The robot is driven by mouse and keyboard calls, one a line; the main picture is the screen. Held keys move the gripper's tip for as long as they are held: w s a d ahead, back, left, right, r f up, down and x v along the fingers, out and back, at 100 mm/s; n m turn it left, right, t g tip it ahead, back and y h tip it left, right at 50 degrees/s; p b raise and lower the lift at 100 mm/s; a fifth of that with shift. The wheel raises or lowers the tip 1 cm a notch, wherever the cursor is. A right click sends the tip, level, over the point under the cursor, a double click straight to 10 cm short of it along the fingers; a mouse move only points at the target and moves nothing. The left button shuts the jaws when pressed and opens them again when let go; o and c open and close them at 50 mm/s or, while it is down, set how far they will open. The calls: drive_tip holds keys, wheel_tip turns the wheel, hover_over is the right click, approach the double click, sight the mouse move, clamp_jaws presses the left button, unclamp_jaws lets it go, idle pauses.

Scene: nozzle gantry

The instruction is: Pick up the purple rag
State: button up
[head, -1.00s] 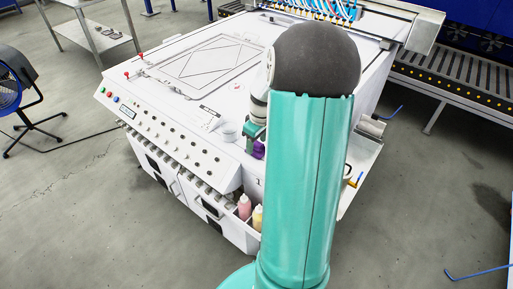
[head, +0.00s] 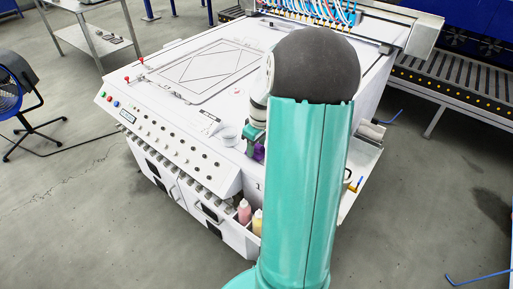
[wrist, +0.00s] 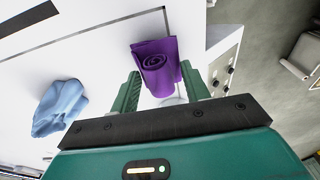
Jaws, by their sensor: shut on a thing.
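The purple rag (wrist: 158,65) is rolled up, with its spiral end showing in the wrist view. My gripper (wrist: 160,82) is shut on it, with one green finger on each side. In the head view the rag (head: 259,152) shows as a small purple patch beside my gripper, partly hidden by my arm, near the front right corner of the white machine (head: 180,125). I cannot tell whether the rag touches the machine top.
A crumpled light blue cloth (wrist: 60,108) lies on the white surface left of my gripper. Pink (head: 244,211) and yellow (head: 257,221) bottles stand in the machine's front tray. A roller conveyor (head: 460,80) runs at the right. The floor at the left is mostly open.

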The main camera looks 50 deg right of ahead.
drive_tip(key=s+a+r, duration=0.1)
drive_tip(key=a+r, duration=1)
drive_tip(key=a, duration=0.3)
drive_tip(key=shift+r, duration=0.3)
drive_tip(key=shift+s, duration=0.15)
